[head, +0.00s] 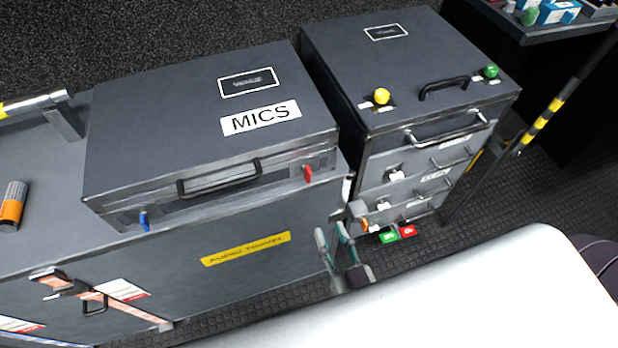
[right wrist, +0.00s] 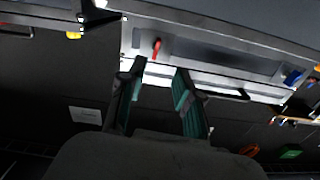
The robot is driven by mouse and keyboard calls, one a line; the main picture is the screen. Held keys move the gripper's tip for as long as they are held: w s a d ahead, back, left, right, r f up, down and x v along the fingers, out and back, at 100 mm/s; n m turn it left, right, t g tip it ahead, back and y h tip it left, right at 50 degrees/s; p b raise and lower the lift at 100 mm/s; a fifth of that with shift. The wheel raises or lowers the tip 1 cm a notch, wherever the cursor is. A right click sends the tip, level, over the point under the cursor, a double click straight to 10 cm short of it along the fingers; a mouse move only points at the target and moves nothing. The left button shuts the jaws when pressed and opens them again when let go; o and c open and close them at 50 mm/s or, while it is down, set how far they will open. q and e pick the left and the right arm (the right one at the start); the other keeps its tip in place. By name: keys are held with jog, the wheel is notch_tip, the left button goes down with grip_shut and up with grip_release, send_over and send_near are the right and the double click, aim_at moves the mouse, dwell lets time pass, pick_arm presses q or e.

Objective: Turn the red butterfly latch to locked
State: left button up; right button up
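The red butterfly latch (head: 307,173) is on the right of the front face of the dark MICS case (head: 205,122). It stands roughly upright. In the right wrist view, the red latch (right wrist: 157,47) shows just beyond the fingertips, nearly in line with the gap between them. My right gripper (head: 330,232) is below and right of the latch in the head view. Its teal-padded fingers (right wrist: 160,68) are apart, with nothing between them. A blue latch (head: 144,221) is on the left of the same face. My left gripper is not in view.
The case rests on a grey trunk (head: 180,285) with a yellow label. A black handle (head: 220,178) lies between the latches. A drawer cabinet (head: 400,90) with yellow and green knobs stands at the right. A white surface (head: 480,300) fills the lower right.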

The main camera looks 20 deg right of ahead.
aim_at(310, 179)
jog(key=w, duration=0.4)
jog(key=w+p, duration=0.1)
jog(key=w, duration=0.4)
jog(key=w+r, duration=0.1)
jog(key=w, duration=0.3)
jog(key=shift+w+a, duration=0.1)
jog(key=shift+w, duration=0.3)
grip_shut()
